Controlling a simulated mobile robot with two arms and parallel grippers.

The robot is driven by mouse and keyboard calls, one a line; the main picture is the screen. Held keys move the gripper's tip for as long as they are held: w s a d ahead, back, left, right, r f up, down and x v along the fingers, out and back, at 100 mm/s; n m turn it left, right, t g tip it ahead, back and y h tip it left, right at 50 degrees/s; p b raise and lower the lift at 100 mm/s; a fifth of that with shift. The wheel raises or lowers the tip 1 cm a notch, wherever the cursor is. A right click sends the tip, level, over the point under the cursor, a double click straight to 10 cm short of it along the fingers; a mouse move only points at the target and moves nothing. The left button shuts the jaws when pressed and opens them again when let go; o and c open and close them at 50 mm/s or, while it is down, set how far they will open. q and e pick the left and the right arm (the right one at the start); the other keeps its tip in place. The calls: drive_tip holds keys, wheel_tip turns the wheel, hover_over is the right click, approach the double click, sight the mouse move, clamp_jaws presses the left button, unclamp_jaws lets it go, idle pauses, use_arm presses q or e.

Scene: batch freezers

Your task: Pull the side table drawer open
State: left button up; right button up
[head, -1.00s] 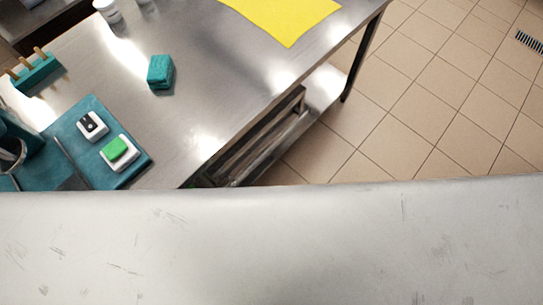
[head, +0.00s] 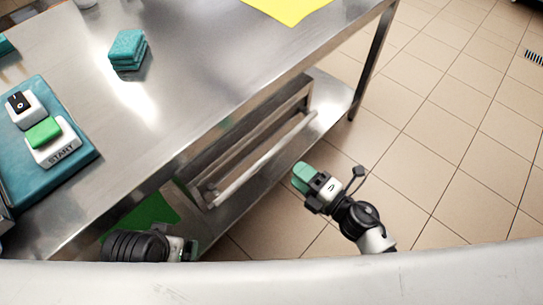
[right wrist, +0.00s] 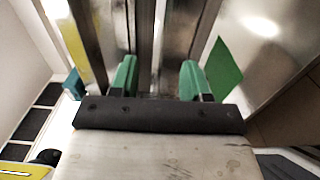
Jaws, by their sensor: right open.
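The steel side table (head: 200,90) fills the left and middle of the head view. Its drawer (head: 245,145) sits under the tabletop, with a long bar handle (head: 262,162) along its front. How far the drawer stands out is hard to tell. My right gripper (head: 302,177), with green fingers, is just right of the handle and seems apart from it. In the right wrist view the right gripper (right wrist: 158,78) is open, with long metal bars beyond and between its fingers. My left gripper (head: 190,248) is low by the table's front edge, its fingers mostly hidden.
On the tabletop are a teal sponge stack (head: 128,48), a yellow sheet (head: 290,8) and a teal board (head: 40,165) with a START button (head: 48,140) and a switch (head: 22,105). A table leg (head: 372,60) stands at right. Tiled floor (head: 450,130) there is clear.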

sight(273, 155)
drive_tip(key=x, duration=0.9)
drive_tip(key=shift+w+a, duration=0.2)
drive_tip(key=shift+w, duration=0.05)
clamp_jaws()
